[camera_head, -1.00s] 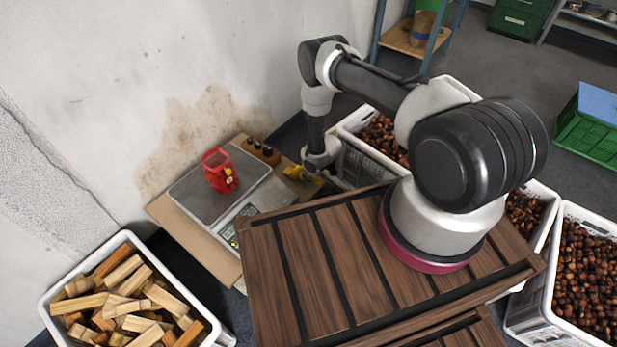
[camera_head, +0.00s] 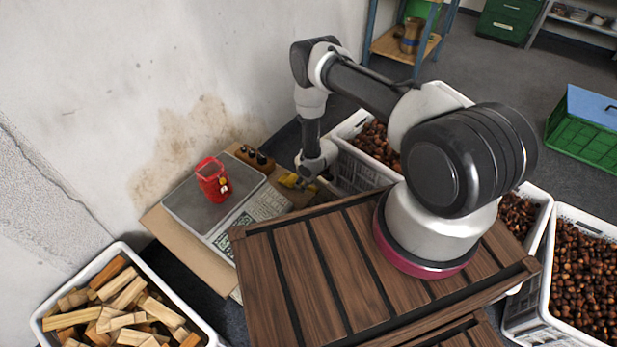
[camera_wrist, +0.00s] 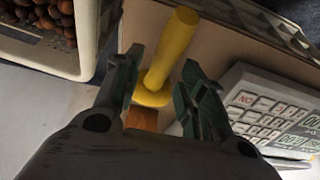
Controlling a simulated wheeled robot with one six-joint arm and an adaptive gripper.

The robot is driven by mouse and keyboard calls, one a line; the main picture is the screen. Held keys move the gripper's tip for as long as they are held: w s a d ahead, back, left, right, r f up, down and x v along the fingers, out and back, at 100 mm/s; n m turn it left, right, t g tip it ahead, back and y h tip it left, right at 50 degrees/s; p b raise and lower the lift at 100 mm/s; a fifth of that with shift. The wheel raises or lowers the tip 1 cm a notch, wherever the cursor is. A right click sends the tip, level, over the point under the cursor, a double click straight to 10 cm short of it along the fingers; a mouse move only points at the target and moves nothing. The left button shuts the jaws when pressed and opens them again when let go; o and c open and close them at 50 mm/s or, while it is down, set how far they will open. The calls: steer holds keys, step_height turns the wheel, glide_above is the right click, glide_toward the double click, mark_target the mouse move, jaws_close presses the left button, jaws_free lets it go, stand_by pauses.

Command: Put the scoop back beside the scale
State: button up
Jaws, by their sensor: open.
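The yellow scoop (camera_head: 289,181) is on the cardboard-coloured board at the right side of the scale (camera_head: 213,196), partly hidden by my gripper (camera_head: 304,184). In the wrist view, its yellow handle (camera_wrist: 170,50) shows between my gripper's two dark fingers (camera_wrist: 162,84). The fingers are apart, with a visible gap on each side of the handle. The scale's keypad and display (camera_wrist: 270,110) are to the right of the fingers in that view.
A dark weight set in a wooden block (camera_head: 254,159) is behind the scale. A crate of chestnuts (camera_head: 350,165) stands close to the right of my gripper. The slatted wooden surface (camera_head: 330,260) is in front. A crate of wood pieces (camera_head: 45,325) is at lower left.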

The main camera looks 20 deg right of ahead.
steer(key=v, duration=1)
steer(key=shift+d, duration=0.1)
steer(key=s+d+f+m+g+h, duration=0.1)
steer(key=s+d+g+h, duration=0.2)
steer(key=s, duration=0.6)
steer(key=s+d+r+g, duration=0.2)
steer(key=s+d+r, duration=0.1)
steer(key=s+r, duration=0.15)
steer(key=s+d+r+m+g, duration=0.1)
steer(key=s+d+r+m, duration=0.1)
steer(key=r, duration=1.4)
steer(key=s+d+r+m+g, duration=0.1)
steer(key=r+m, duration=0.1)
steer(key=r, duration=1.5)
steer(key=s+r+t, duration=0.2)
steer(key=s+r, duration=0.3)
steer(key=r, duration=0.4)
steer(key=s+r+m+t, duration=0.1)
steer(key=s+r+t, duration=0.2)
steer(key=r, duration=0.6)
steer(key=s+r+m+t, duration=0.1)
steer(key=s+r+t, duration=0.2)
steer(key=s+r, duration=0.3)
step_height(320, 180, up, 4)
steer(key=shift+s+d+r+y, duration=0.1)
steer(key=shift+s+d+y, duration=0.2)
steer(key=shift+s, duration=0.1)
